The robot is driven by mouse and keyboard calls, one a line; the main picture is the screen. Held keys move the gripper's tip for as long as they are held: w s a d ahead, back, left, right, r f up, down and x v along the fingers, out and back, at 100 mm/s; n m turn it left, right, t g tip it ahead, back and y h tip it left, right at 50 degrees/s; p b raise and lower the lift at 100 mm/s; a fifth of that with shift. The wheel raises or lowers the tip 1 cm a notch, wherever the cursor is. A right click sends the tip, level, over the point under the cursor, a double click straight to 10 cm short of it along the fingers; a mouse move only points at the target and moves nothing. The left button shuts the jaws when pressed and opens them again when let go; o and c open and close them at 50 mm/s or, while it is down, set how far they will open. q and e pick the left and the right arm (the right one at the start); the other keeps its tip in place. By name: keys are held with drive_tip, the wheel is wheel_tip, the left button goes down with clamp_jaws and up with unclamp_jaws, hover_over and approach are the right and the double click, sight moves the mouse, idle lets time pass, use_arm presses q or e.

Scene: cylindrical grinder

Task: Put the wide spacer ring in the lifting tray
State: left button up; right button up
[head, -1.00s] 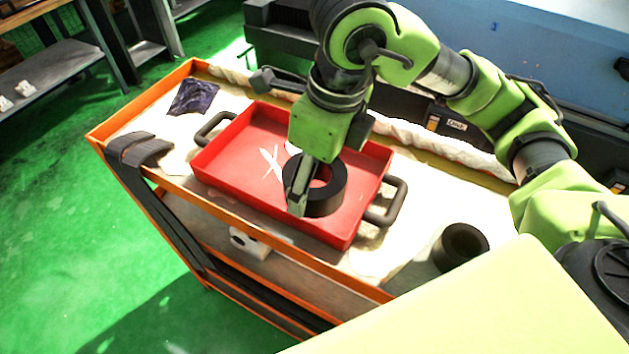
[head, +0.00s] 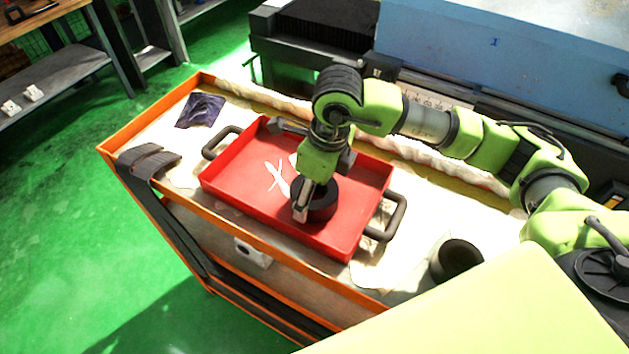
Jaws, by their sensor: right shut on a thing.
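The lifting tray (head: 340,241) is red with a black handle at each end and stands on an orange-edged cart. A wide black spacer ring (head: 322,206) is inside the tray, right of a white X mark on its floor. My right gripper (head: 303,208) points down into the tray and is shut on the ring's wall, one finger showing on the near side. The other finger is hidden. I cannot tell whether the ring touches the tray floor. My left gripper is not in view.
A second black ring (head: 457,259) stands on the cart's pale cloth, right of the tray. A dark crumpled cloth (head: 201,110) lies at the cart's left end. A black strap (head: 148,158) hangs over the front edge. A blue machine (head: 480,50) stands behind.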

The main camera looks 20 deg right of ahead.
drive_tip(key=shift+w, duration=0.1)
drive_tip(key=shift+f, duration=0.1)
drive_tip(key=o, duration=2.1)
drive_tip(key=shift+f, duration=0.15)
drive_tip(key=shift+c, duration=0.2)
drive_tip(key=shift+s, duration=0.2)
drive_tip(key=shift+w+r, duration=0.1)
drive_tip(key=shift+r, duration=0.15)
wheel_tip(320, 180, up, 12)
drive_tip(key=s+d+b, duration=0.1)
drive_tip(key=b, duration=0.1)
drive_tip(key=shift+s+f+b, duration=0.2)
drive_tip(key=shift+s+b, duration=0.1)
